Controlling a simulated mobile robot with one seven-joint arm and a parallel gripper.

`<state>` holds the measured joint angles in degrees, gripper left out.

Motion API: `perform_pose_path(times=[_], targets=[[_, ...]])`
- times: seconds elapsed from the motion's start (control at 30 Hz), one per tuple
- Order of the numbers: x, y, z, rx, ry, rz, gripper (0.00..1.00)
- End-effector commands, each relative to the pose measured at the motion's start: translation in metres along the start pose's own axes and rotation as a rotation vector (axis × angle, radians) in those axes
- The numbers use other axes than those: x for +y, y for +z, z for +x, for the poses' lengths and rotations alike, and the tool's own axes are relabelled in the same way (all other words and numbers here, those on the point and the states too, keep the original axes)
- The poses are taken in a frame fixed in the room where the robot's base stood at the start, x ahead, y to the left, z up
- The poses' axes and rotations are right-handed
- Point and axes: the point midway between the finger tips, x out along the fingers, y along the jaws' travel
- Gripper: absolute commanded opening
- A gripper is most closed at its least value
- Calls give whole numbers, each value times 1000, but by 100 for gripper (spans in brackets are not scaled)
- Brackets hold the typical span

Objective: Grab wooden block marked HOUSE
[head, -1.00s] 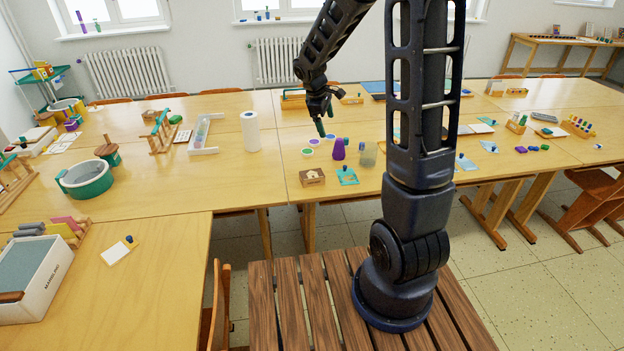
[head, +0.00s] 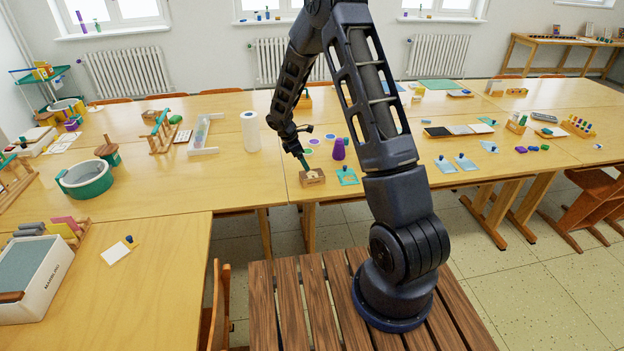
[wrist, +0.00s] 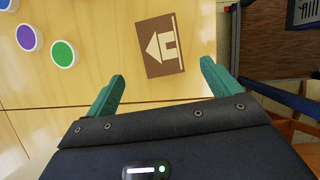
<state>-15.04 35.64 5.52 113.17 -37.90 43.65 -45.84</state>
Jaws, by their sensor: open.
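The wooden block marked HOUSE (head: 312,178) is brown with a pale house picture on it. It sits near the front edge of the middle table. In the wrist view the block (wrist: 160,46) lies ahead of the fingertips, roughly between their lines. My gripper (head: 304,166) is just above the block in the head view and partly covers it. In the wrist view my gripper (wrist: 163,78) has its two green fingers spread wide, with nothing between them.
A teal card with a small knob (head: 347,176) lies right of the block, with a purple bottle-shaped piece (head: 338,149) behind it. Coloured discs (wrist: 64,54) lie nearby. A white paper roll (head: 250,131) stands to the left. The table left of the block is clear.

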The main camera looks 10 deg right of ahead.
Motion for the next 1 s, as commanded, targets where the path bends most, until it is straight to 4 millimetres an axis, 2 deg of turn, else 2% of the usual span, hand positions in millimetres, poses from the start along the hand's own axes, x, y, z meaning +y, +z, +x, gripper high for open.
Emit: perform_pose_path(times=[0.3,0.57,0.83,1.0], targets=[[-1,1,42,-1,-2,2,89],[-1,2,58,0,-2,2,89],[-2,4,94,1,-2,2,89],[-2,4,103,0,0,2,89]])
